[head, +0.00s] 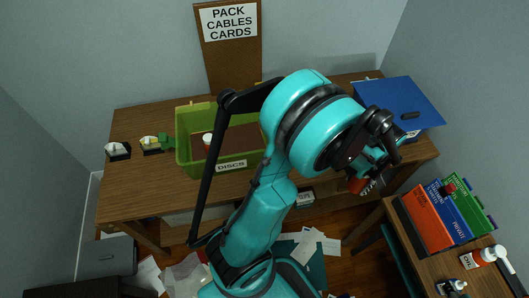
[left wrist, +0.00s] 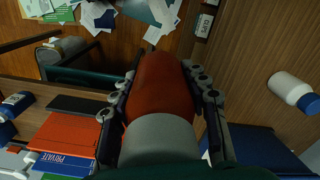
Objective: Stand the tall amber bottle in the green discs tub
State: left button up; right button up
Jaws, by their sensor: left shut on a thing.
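The green discs tub (head: 183,150) stands on the wooden desk, left of centre in the head view, with a "DISCS" label on its front. My left gripper (head: 372,160) is right of the tub, past the desk's front right part. It is shut on an amber bottle (head: 356,185), tilted and partly hidden in the head view. In the left wrist view the orange-brown bottle (left wrist: 162,85) with a pale grey-white band fills the space between the fingers of the gripper (left wrist: 163,88). A white-topped item (head: 207,139) stands inside the tub. My right gripper is not seen.
A blue box (head: 398,100) stands at the desk's right end. A side table holds orange, blue and green folders (head: 428,220) and a labelled orange bottle (head: 478,258). Small holders (head: 118,151) sit left of the tub. Papers (head: 312,243) litter the floor.

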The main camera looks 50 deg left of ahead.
aim_at(245, 145)
jog(key=u, duration=1.5)
